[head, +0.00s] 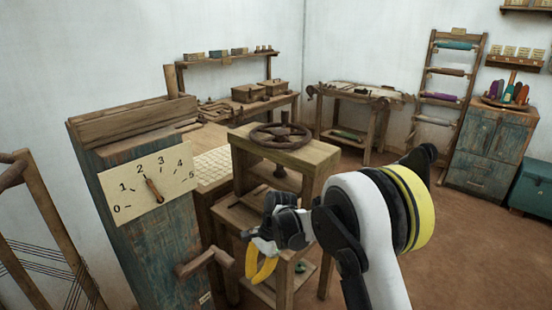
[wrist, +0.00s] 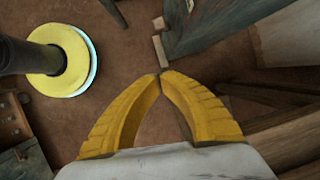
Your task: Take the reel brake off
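No part is plainly marked as the reel brake. A wooden crank-like lever (head: 203,262) sticks out low on the front of a worn blue-green wooden cabinet (head: 150,245) in the head view. Above it is a pale dial (head: 150,185) numbered 0 to 5, its pointer near 2. My gripper (head: 262,270) hangs to the right of the lever, apart from it, in front of a wooden stand. In the wrist view its yellow fingers (wrist: 160,75) meet at the tips with nothing seen between them. A small pale wooden piece (wrist: 160,50) shows just beyond the tips.
A wooden stand with a dark handwheel (head: 280,136) is behind my gripper. A frame with dark strands (head: 45,235) stands at the far left. Benches line the back wall; a blue cabinet (head: 487,150) and teal chest (head: 533,190) are at right. Brown floor (head: 470,245) is open at right.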

